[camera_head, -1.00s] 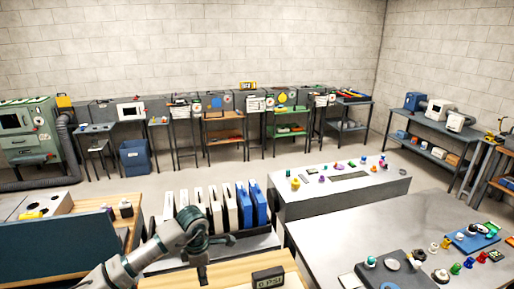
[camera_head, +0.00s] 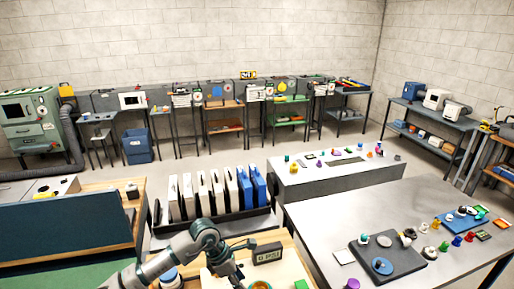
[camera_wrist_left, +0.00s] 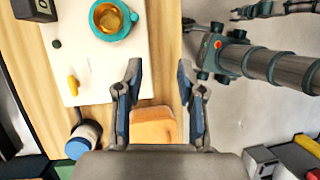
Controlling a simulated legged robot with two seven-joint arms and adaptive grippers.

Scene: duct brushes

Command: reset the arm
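My left arm (camera_head: 165,262) comes in from the bottom left of the head view and bends down over the wooden bench. Its gripper is low at the bottom edge there, too small to read. In the left wrist view my left gripper (camera_wrist_left: 160,72) is open, its two fingers apart with nothing between the tips. An orange-brown wooden block (camera_wrist_left: 152,128) shows beyond and between the lower fingers; I cannot tell its distance. My right gripper is not identifiable in either view.
The wooden bench holds a dark gauge (camera_head: 267,253), a teal ring with an amber middle (camera_wrist_left: 111,18), a small yellow piece (camera_wrist_left: 73,86) and a blue-and-white jar (camera_wrist_left: 84,140). A rack of white and blue panels (camera_head: 216,192) stands behind. Grey tables are at right.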

